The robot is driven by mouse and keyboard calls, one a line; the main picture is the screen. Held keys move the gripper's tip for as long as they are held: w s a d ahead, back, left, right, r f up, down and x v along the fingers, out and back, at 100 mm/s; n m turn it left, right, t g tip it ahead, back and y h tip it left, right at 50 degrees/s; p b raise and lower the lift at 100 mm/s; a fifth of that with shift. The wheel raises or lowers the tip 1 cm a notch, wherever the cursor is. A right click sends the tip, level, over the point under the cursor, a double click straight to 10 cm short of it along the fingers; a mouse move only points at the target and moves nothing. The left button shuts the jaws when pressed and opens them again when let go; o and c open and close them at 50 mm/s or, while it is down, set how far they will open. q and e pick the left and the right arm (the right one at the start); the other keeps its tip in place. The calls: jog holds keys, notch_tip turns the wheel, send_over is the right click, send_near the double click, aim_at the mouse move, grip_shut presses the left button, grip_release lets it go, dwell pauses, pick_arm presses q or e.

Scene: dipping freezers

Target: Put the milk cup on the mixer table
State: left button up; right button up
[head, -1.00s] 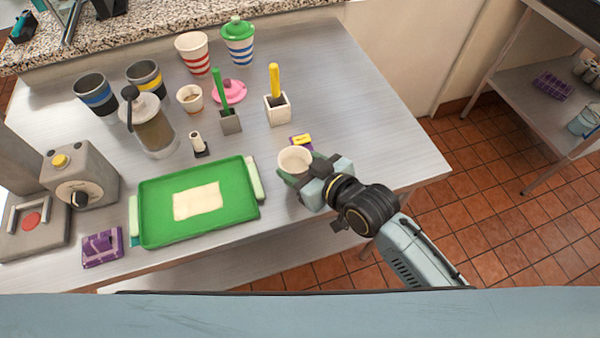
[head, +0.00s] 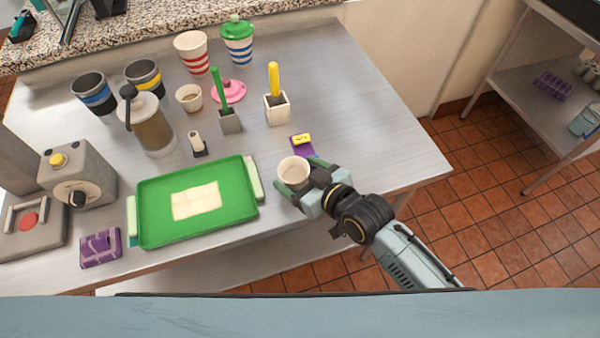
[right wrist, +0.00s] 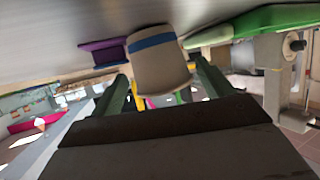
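The milk cup (head: 293,174), small and white inside, stands upright on the metal table (head: 345,95), right of the green tray, near the front edge. In the right wrist view the cup (right wrist: 158,62) shows a blue band, with its base against the table top. My right gripper (head: 302,175) is around the cup from the front right. In the right wrist view its fingers (right wrist: 160,72) stand apart on either side of the cup, with gaps visible. My left gripper is not in view.
The green tray (head: 150,215) lies left of the cup. A purple block with a yellow piece (head: 302,145) lies just behind it. A grey machine (head: 75,175), grinder (head: 153,128) and several cups stand farther left and back. The table's back right is clear.

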jog(key=shift+r, duration=0.55)
jog(key=p+v, duration=0.1)
jog(key=v, duration=1.1)
jog(key=shift+f, duration=0.2)
